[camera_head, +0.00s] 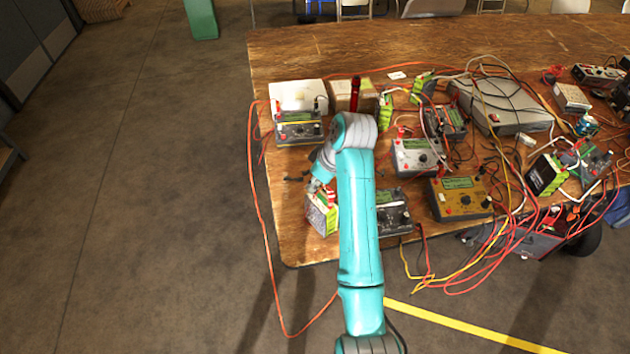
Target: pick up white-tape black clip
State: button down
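My teal arm reaches over the front left of the wooden table (278,240). My gripper (318,184) points down at its end, small and partly hidden by the arm, close above a green and white battery pack (320,214). Whether its fingers are apart or hold anything cannot be made out. A small dark piece (297,178) shows just left of the gripper; it may be a black clip, but no white tape can be made out on it. A red clip (331,196) sits at the top of the battery pack.
Several chargers stand around the arm: a grey one (298,128) behind, a white-faced one (417,157) and a yellow one (460,197) to the right. Red, yellow and black cables tangle on the right. A red cable (255,200) hangs off the left edge.

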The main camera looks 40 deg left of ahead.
notch_tip(320, 180, up, 10)
dwell(0.7)
jog(key=m+t, duration=0.2)
jog(key=m, duration=0.2)
jog(key=shift+m, duration=0.3)
jog(key=shift+f, duration=1.1)
jog(key=shift+f, duration=0.15)
jog(key=shift+f, duration=3.35)
jog(key=shift+f, duration=0.2)
